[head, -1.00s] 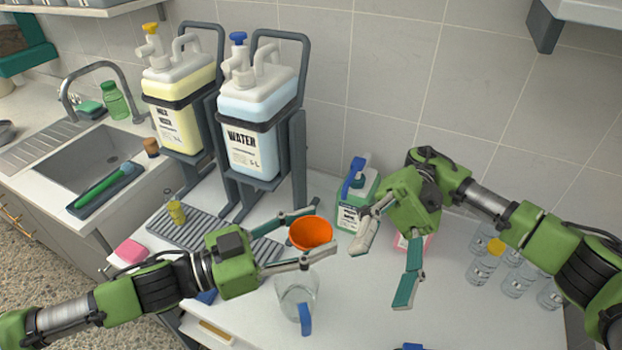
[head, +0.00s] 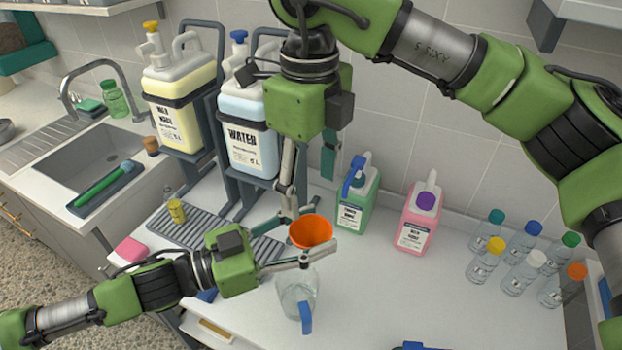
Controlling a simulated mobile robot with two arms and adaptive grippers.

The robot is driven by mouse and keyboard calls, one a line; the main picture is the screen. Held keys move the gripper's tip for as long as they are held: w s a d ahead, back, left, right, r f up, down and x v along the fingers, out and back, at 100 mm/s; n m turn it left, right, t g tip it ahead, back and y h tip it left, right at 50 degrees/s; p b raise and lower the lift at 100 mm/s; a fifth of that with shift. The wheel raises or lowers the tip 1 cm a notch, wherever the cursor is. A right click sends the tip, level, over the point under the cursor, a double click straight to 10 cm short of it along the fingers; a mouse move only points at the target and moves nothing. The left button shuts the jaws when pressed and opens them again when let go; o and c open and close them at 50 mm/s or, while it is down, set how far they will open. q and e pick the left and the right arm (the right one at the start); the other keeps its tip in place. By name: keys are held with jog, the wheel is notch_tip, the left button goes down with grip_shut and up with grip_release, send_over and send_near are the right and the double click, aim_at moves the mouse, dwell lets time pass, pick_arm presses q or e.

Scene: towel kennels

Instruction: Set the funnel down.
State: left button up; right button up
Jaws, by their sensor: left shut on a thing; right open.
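An orange funnel (head: 311,231) is held in my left gripper (head: 306,247), its wide mouth facing up, above a clear measuring jug with a blue handle (head: 305,316). The jug's glass body (head: 291,297) stands on the white table. I cannot tell whether the funnel's spout reaches into the jug. My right gripper (head: 307,192) is open and points down, just behind and above the funnel, in front of the water container (head: 250,140). It holds nothing.
A green bottle (head: 352,215) and a pink bottle (head: 415,232) stand behind to the right. Several small clear bottles with coloured caps (head: 520,270) stand at the far right. A grey drip rack (head: 200,230) lies left. The table's middle right (head: 400,300) is clear.

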aim_at(311, 243)
notch_tip(311, 243, down, 12)
jog(key=shift+r, duration=0.2)
dwell(0.4)
jog(key=c, duration=0.9)
pick_arm(q)
jog(key=o, duration=1)
pick_arm(e)
jog(key=shift+o, duration=0.2)
pick_arm(q)
jog(key=shift+a, duration=0.1)
